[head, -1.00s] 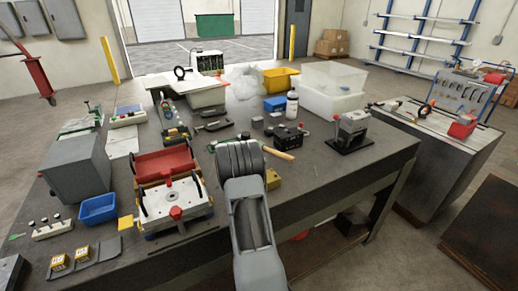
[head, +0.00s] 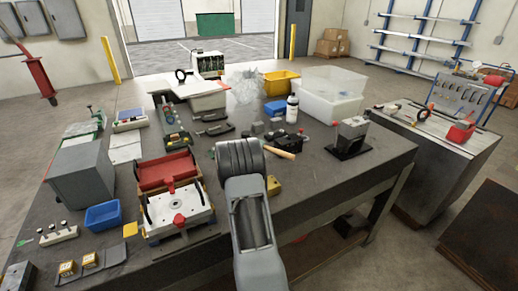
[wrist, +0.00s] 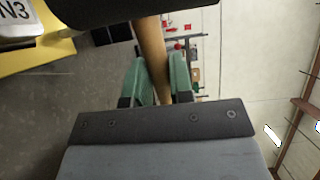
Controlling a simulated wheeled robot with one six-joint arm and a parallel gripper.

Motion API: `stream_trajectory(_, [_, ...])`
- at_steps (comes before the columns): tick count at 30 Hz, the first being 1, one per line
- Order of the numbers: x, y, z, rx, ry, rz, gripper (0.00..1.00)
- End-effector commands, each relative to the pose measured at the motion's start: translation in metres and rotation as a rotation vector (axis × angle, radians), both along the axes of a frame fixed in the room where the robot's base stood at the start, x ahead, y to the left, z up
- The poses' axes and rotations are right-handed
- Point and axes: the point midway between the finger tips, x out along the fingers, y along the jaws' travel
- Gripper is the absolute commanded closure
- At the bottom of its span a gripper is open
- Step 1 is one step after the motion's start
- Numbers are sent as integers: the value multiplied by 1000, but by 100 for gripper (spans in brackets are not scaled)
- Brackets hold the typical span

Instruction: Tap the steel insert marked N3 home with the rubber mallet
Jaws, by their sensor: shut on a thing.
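In the wrist view my gripper (wrist: 157,85) is shut on the wooden handle of the rubber mallet (wrist: 151,55), between green finger pads. The dark mallet head (wrist: 125,10) shows at the top edge, cut off by the frame. A white N3 label (wrist: 14,12) is in the top left corner, at the edge of a yellow body (wrist: 30,52). The head appears beside and partly across it; I cannot tell whether they touch. In the head view my arm hides the gripper; the wooden handle (head: 283,153) sticks out to its right. A small yellow block (head: 273,185) is just right of my arm.
A white-topped fixture with a red knob (head: 178,220) stands left of my arm, with a red tray (head: 165,170) behind it. A blue bin (head: 103,215), a white bottle (head: 292,108) and a black-based press (head: 350,137) are on the bench. The right front bench top is clear.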

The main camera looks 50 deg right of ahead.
Motion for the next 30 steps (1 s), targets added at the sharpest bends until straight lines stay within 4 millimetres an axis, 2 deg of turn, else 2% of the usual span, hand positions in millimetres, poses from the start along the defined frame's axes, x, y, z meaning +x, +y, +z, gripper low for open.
stream_trajectory(5, [0,0,0,-2,-2,0,100])
stream_trajectory(8, [0,0,-8,-2,-1,0,100])
stream_trajectory(11, [0,0,-25,-1,0,0,100])
stream_trajectory(16, [0,0,-65,0,1,1,100])
stream_trajectory(18, [0,0,-58,2,3,1,100])
stream_trajectory(30, [-1,1,-59,11,11,0,100])
